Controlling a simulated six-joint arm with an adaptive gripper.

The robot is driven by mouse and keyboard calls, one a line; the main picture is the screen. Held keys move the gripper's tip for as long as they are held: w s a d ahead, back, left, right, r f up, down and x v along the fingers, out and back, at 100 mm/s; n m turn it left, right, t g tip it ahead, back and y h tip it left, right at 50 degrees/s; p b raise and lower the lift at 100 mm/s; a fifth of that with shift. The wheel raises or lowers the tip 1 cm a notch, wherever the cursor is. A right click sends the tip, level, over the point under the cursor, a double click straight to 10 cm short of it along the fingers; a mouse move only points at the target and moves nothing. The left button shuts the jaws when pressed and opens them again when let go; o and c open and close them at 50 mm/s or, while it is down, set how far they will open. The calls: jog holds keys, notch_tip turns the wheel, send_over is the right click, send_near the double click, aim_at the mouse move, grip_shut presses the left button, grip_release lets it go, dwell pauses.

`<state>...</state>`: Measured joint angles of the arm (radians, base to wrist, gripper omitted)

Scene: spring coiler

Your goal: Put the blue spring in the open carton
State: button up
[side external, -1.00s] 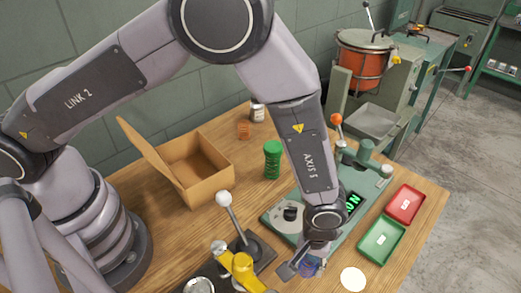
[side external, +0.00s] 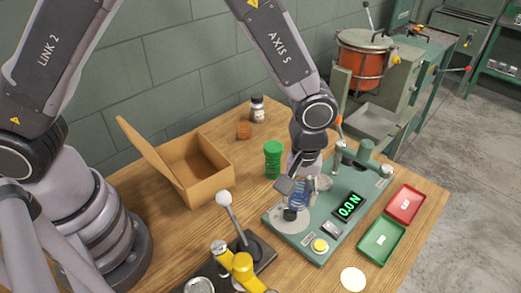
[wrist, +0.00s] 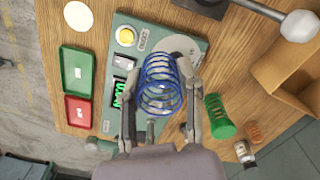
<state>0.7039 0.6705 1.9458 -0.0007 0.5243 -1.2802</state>
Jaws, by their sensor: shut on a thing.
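The blue spring (wrist: 160,84) is held between the two fingers of my gripper (wrist: 160,128) in the wrist view. In the side view my gripper (side external: 305,190) is shut on the blue spring (side external: 304,197), over the green tester plate. The open carton (side external: 196,165) is a brown box with its lid raised, on the table to the left of my gripper. A corner of the carton (wrist: 288,72) shows at the right edge of the wrist view.
A green tester (side external: 300,245) with a lit display stands below my gripper. A lever with a white knob (side external: 224,199) rises in front. Red (side external: 404,204) and green (side external: 381,240) trays lie at the right.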

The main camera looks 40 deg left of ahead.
jog(key=w+a+n, duration=0.3)
jog(key=a+n, duration=0.2)
jog(key=a, duration=0.8)
jog(key=n, duration=0.9)
send_over(195, 177)
notch_tip(195, 177, down, 4)
notch_tip(195, 177, down, 11)
jog(key=shift+f, duration=0.1)
jog(key=o, duration=0.9)
jog(key=shift+c, duration=0.2)
